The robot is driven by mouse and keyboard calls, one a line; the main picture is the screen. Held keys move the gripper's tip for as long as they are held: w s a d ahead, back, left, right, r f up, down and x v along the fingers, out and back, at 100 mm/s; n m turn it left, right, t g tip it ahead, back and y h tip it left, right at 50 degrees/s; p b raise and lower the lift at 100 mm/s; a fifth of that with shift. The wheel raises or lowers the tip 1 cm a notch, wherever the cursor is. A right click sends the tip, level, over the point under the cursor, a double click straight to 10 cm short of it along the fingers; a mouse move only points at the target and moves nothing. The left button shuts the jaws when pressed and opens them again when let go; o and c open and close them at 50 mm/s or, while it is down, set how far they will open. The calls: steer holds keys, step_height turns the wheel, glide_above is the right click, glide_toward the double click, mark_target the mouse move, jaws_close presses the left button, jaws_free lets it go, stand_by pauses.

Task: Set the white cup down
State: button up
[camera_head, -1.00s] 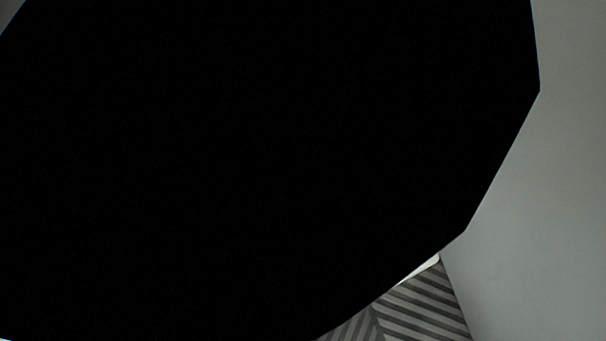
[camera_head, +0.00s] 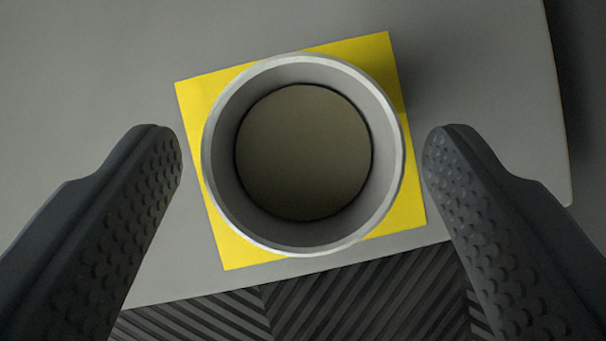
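The white cup (camera_head: 390,120) stands upright, seen from above, in the middle of the view. It is on a yellow square (camera_head: 225,245) that lies on a grey surface. Its inside is shaded, with a dull brownish-grey round area at the bottom. My gripper (camera_head: 302,155) is open, with one dark, studded finger on the left of the cup and the other on the right. A gap shows between each fingertip and the cup wall.
The grey surface (camera_head: 90,90) is bare around the yellow square. Its right edge lies right of the cup, with a dark area beyond. Below its near edge is a dark ribbed floor (camera_head: 350,300) with diagonal stripes.

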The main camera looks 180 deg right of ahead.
steer(key=shift+r, duration=0.15)
steer(key=p+v, duration=0.4)
steer(key=v, duration=0.8)
